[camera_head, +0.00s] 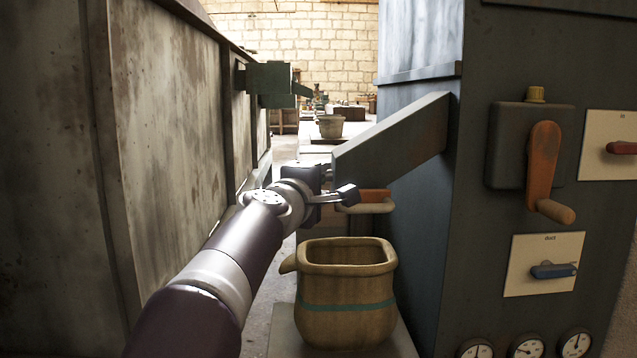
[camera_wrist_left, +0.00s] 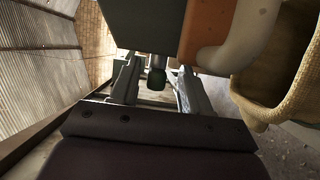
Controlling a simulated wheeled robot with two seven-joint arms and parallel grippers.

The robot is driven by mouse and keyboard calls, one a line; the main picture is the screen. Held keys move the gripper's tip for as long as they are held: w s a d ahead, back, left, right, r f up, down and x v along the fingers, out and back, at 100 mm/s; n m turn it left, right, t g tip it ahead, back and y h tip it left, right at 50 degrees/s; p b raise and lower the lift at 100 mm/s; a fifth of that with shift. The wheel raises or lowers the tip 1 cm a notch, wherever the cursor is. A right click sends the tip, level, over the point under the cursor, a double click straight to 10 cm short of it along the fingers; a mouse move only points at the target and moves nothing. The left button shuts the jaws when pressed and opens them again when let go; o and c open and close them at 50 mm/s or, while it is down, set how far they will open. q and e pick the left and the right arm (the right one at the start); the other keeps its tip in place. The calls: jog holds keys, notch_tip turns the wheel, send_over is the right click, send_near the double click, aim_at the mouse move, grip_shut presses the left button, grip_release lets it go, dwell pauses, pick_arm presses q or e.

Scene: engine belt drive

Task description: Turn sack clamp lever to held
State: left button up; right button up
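My left gripper (camera_head: 337,186) reaches in under the sloping grey chute (camera_head: 395,137), beside an orange block (camera_head: 374,195) with a pale rounded bar (camera_head: 368,208). In the left wrist view, its two fingers (camera_wrist_left: 157,88) stand apart. A small dark green knob (camera_wrist_left: 157,79) shows between them; I cannot tell whether they touch it. The orange block (camera_wrist_left: 214,32) and pale bar (camera_wrist_left: 240,35) lie to the right of the fingers. No lever is clearly marked as the sack clamp lever; the knob may be its end. My right gripper is out of view.
A grey machine on the right carries an orange crank (camera_head: 542,170), a blue duct lever (camera_head: 553,270), a red lever (camera_head: 622,148) and dials. A stained wall (camera_head: 165,120) bounds the left, with a green bracket (camera_head: 268,78).

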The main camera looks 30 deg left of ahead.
pick_arm(q)
jog(key=shift+s+r, duration=0.1)
jog(key=s+d, duration=0.2)
jog(key=s, duration=1)
jog(key=shift+s, duration=0.2)
